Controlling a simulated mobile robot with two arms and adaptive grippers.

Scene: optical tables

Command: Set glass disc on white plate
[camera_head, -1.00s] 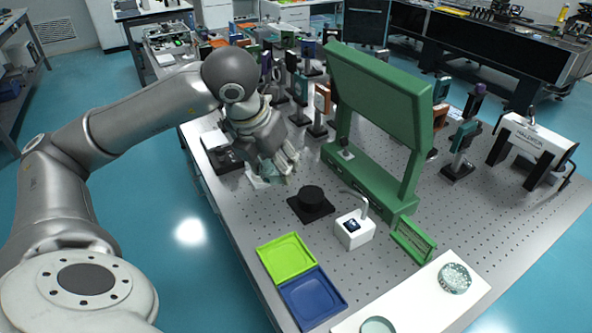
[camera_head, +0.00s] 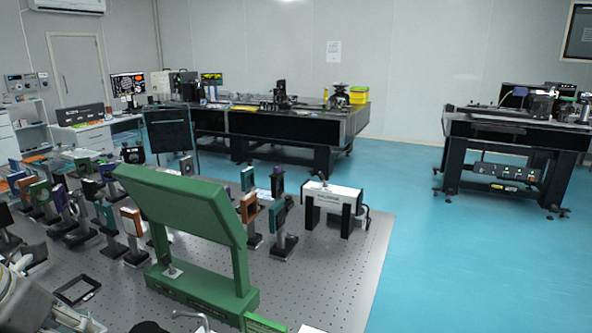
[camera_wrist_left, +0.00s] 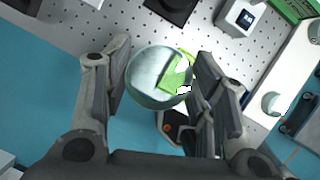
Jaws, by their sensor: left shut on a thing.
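My left gripper (camera_wrist_left: 160,85) is shut on a clear, pale green round glass disc (camera_wrist_left: 150,76) in the left wrist view. The disc sits between the two fingers, held above the table's edge area. The white plate (camera_wrist_left: 294,66) is a long white slab at the right of that view, apart from the held disc. Two other round glass pieces lie on it, one near its lower end (camera_wrist_left: 272,103) and one at the picture's right edge (camera_wrist_left: 315,32). In the head view only part of my left arm shows at bottom left; the plate cannot be made out there. My right gripper is not seen.
In the head view, a large green frame (camera_head: 190,205) and several optical mounts crowd the table.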

